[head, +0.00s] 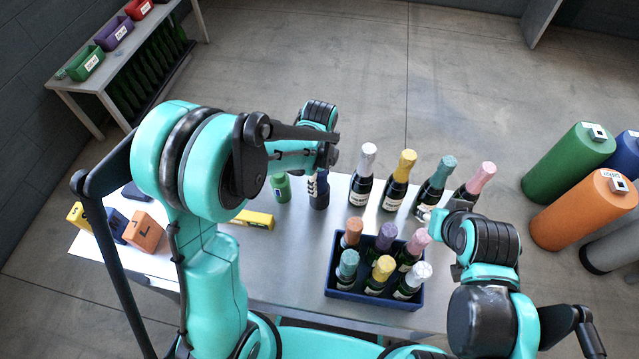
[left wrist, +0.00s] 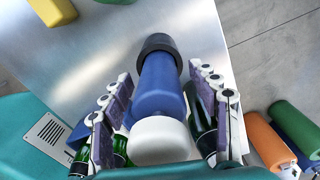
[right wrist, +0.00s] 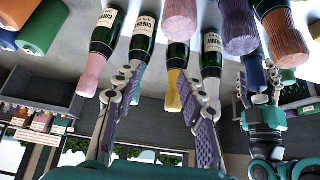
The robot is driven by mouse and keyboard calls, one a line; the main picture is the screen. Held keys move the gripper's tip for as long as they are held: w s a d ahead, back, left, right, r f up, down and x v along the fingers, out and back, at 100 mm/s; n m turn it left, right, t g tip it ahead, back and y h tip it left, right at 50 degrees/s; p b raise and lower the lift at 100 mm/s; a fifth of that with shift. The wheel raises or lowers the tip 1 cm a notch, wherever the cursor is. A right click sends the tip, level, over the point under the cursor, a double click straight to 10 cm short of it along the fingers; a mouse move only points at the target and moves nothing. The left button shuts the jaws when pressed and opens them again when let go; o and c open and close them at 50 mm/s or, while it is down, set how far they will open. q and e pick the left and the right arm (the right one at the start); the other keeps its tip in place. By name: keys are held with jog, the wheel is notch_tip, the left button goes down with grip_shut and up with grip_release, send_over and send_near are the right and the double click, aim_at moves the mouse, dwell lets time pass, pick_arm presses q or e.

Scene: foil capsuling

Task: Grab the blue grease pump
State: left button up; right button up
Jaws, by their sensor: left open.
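The blue grease pump (head: 319,195) stands on the metal table beside a green bottle. In the left wrist view the pump (left wrist: 160,85) shows a blue body, a black end and a white end. My left gripper (left wrist: 157,82) is open, with one finger on each side of the pump; a gap shows on both sides. In the head view my left wrist hides part of the pump. My right gripper (right wrist: 164,92) is open near the foil-topped bottles, with bottle necks showing behind and between its fingers; I see no grip on any.
A blue crate (head: 375,300) holds several foil-topped bottles. Several more bottles stand behind it. A yellow block (head: 252,219) and an orange block (head: 143,232) lie on the left of the table.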

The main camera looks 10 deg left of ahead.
pick_arm(q)
grip_shut()
